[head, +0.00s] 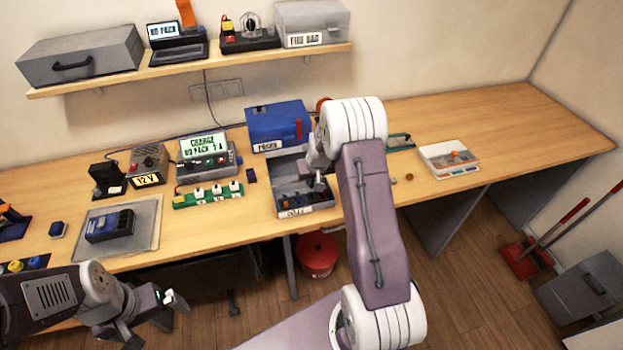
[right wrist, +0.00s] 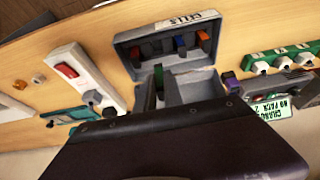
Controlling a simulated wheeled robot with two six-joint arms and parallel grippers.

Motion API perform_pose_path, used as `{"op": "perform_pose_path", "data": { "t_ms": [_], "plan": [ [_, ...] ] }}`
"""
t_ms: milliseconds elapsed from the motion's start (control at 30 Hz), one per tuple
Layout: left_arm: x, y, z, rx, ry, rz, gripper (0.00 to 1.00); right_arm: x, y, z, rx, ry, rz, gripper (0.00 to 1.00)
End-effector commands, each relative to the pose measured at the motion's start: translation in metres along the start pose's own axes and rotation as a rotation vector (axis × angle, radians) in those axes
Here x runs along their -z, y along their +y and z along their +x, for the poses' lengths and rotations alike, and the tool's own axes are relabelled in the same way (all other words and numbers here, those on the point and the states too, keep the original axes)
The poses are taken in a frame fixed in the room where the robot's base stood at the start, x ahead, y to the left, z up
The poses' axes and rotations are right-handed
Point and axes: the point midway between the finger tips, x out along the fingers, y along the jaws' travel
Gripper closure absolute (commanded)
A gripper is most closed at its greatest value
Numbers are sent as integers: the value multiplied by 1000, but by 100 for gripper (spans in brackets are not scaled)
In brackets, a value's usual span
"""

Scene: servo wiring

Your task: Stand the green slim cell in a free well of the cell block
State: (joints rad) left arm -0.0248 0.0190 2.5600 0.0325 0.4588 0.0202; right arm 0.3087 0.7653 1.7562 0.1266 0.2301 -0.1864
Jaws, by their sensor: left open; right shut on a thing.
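The green slim cell (right wrist: 158,82) stands upright in the right wrist view, in front of the grey box labelled CELLS (right wrist: 127,38). My right gripper (head: 318,183) is shut on it, over this box (head: 318,209) in the head view. The fingers are mostly hidden by dark wrist parts in the right wrist view. Several blue, orange and dark cells (right wrist: 181,45) sit in a row inside the box. I cannot tell for certain which item is the cell block.
A green strip with white plugs (head: 208,195) lies left of the box, and a blue case (head: 278,122) stands behind it. A charger (head: 208,158) stands farther left. A dark holder with coloured round tops (head: 22,265) is at far left.

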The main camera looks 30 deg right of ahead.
Motion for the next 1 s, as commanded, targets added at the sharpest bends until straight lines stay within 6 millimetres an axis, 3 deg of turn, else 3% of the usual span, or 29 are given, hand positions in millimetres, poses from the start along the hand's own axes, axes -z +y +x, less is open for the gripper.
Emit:
{"op": "perform_pose_path", "data": {
  "t_ms": [500,1000],
  "plan": [
    [-5,-1,47,0,0,0,0,-21,0,51,0,0,0,100],
    [-5,-1,46,0,0,0,0,-21,0,51,0,0,0,100]
  ]
}}
